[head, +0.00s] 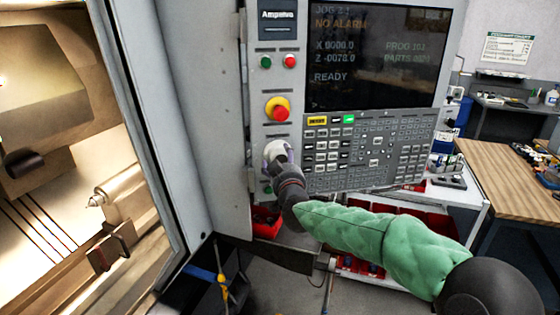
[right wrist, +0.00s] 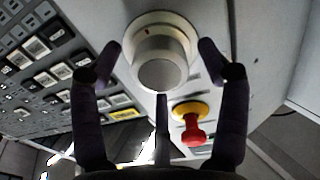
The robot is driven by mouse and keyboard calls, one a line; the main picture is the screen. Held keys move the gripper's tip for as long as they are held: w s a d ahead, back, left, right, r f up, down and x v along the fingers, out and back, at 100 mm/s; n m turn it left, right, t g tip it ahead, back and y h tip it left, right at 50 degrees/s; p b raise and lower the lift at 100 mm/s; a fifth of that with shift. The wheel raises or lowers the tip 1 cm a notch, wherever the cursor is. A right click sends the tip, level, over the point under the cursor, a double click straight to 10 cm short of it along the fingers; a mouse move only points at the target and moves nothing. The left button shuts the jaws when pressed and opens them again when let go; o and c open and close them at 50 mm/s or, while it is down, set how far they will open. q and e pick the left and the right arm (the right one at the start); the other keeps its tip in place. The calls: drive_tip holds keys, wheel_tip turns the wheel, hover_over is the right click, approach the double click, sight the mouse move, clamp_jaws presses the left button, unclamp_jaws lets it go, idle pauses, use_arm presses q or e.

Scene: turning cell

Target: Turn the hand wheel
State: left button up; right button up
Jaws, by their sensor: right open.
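The hand wheel (right wrist: 160,66) is a pale grey round knob on a wider collar, seen from close by in the right wrist view. Gaps show between the side fingers and the knob. My left gripper is not in view.
The red emergency stop (head: 278,110) on its yellow base sits just above the right gripper; it also shows in the right wrist view (right wrist: 192,122). The keypad (head: 370,150) is at the right, below the screen (head: 380,50). The lathe's open interior (head: 90,170) is at the left.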

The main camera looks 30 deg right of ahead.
drive_tip(key=shift+x, duration=1.2)
drive_tip(key=c, duration=0.9)
drive_tip(key=shift+m, duration=0.3)
